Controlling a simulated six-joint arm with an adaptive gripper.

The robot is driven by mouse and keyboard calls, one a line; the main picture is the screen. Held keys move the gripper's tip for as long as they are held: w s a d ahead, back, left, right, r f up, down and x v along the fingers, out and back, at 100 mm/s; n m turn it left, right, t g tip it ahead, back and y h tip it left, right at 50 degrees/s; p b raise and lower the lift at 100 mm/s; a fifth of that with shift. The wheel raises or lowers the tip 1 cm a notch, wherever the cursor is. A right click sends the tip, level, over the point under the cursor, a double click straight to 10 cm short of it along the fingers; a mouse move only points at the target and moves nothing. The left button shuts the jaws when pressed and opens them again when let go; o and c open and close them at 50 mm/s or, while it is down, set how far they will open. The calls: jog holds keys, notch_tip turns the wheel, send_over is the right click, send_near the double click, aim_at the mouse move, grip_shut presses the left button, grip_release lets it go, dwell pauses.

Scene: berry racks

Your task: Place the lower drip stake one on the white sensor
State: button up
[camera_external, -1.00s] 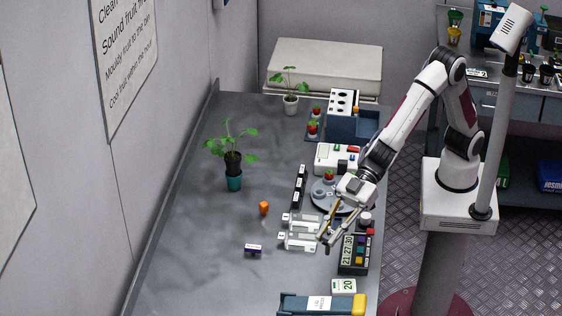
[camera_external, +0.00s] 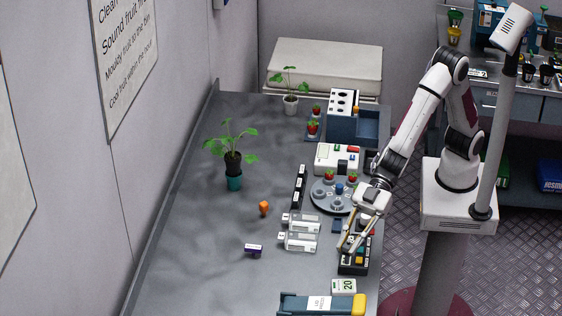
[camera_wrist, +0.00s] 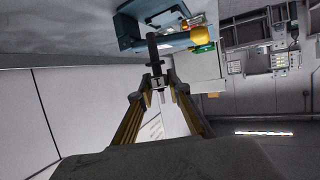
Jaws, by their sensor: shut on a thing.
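My gripper (camera_external: 348,248) is at the right side of the bench, over the black box with coloured buttons (camera_external: 348,268). In the wrist view its fingers (camera_wrist: 158,84) are closed around a small dark, stake-like thing (camera_wrist: 152,48), which I take to be the drip stake. A thin dark part sticks out past the fingertips. In the external view the held thing is too small to make out. Two white devices, an upper one (camera_external: 302,224) and a lower one (camera_external: 300,242), lie left of my gripper; I cannot tell which is the white sensor.
A round grey turntable (camera_external: 325,203) with berries and a white box (camera_external: 328,157) stand behind my gripper. A black rack (camera_external: 299,186), an orange piece (camera_external: 264,208) and a purple piece (camera_external: 254,250) are to the left. A blue and yellow box (camera_external: 300,305) is in front.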

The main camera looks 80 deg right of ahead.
aim_at(348, 260)
jog(key=shift+f, duration=2.7)
jog(key=shift+f, duration=1.85)
jog(key=shift+f, duration=0.15)
jog(key=o, duration=0.8)
jog(key=shift+r, duration=0.2)
jog(key=shift+v, duration=5.95)
jog(key=shift+d, duration=0.1)
